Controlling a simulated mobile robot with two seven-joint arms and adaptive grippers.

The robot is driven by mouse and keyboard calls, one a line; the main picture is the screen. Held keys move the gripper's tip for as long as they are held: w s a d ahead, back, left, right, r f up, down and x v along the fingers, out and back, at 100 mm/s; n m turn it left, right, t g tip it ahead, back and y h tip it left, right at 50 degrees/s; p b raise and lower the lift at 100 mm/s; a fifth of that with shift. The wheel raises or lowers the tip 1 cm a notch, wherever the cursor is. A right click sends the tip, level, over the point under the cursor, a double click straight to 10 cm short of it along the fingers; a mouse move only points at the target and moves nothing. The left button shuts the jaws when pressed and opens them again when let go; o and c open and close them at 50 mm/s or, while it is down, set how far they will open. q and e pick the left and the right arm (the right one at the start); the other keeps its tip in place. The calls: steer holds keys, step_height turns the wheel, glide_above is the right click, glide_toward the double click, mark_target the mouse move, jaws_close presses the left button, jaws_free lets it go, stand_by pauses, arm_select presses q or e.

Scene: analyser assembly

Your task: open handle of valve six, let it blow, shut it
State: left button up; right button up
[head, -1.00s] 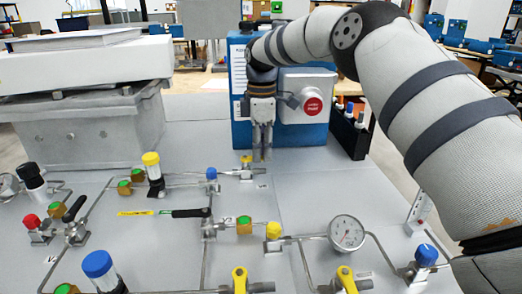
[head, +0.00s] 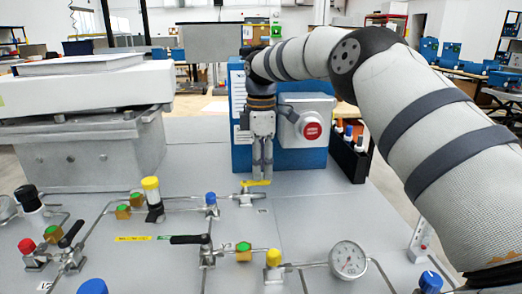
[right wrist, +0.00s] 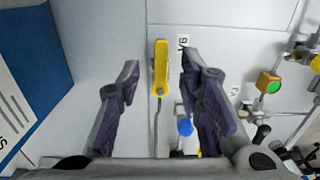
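Valve six's yellow lever handle (head: 256,183) is near the back of the grey panel, in front of the blue box. In the head view it lies across, pointing right. In the right wrist view the yellow handle (right wrist: 161,75) is beside a label and lies in line with the thin pipe below it. My right gripper (head: 262,176) points down at the handle. In the right wrist view its fingers (right wrist: 161,63) are apart, one on each side of the handle, with clear gaps and nothing held. The exact height above the handle is hard to tell. My left gripper is not in view.
The blue box (head: 240,140) with a red button (head: 312,131) stands just behind. A black pen holder (head: 348,160) is to its right. A blue-capped valve (head: 211,198), a black lever (head: 188,239) and a gauge (head: 348,260) are nearby. The panel right of the valve is clear.

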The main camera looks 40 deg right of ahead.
mark_target(261, 181)
step_height(261, 181, up, 9)
steer(key=shift+r, duration=0.2)
stand_by(7.4)
